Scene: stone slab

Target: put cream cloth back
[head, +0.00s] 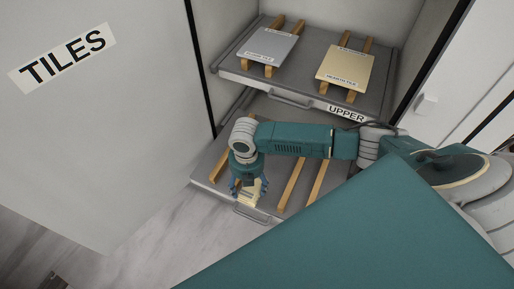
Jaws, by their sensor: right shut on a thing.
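The cream cloth (249,193) shows as a small pale folded piece at the fingers of my right gripper (248,186). My right gripper points down and is shut on the cloth, near the front left of the lower drawer (271,203). The fingers hide part of the cloth, and I cannot tell whether it touches the drawer or a wooden slat below it. My left gripper is not in view.
The lower drawer carries wooden slats (292,183) and is pulled out. Above it, the upper drawer (300,88) holds a grey tile (268,45) and a cream tile (345,72) on slats. A panel labelled TILES (110,130) stands at left.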

